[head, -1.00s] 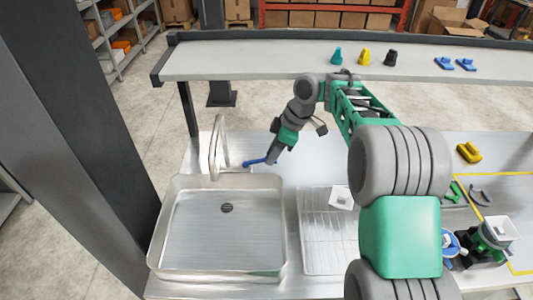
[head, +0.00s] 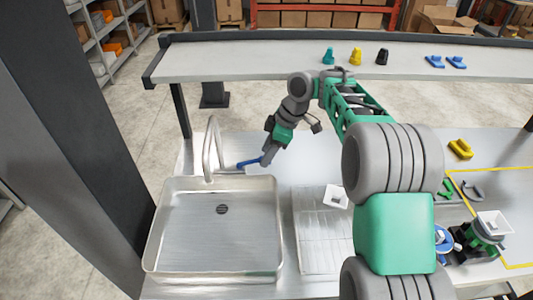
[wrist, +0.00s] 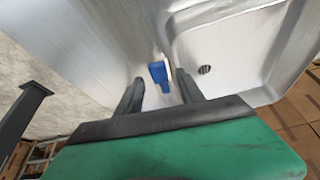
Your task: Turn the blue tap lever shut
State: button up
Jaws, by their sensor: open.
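The blue tap lever (head: 249,163) sticks out to the right of the curved metal tap (head: 209,150) behind the sink. In the wrist view the lever's blue end (wrist: 158,72) lies between my two dark fingers, a little nearer the right one. My gripper (head: 265,159) is at the lever's right end, pointing down and toward the left. It also shows in the wrist view (wrist: 160,80), with its fingers apart and a gap on the lever's left side. I cannot tell whether a finger touches the lever.
The sink (head: 160,225) is empty in front of the tap. A drying rack (head: 318,235) with a small white block (head: 336,196) stands to its right. A raised shelf (head: 230,63) runs behind, and a dark post (head: 75,140) rises at left.

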jog(key=p+v, duration=0.1)
jog(key=v, duration=0.6)
jog(key=shift+c, duration=0.3)
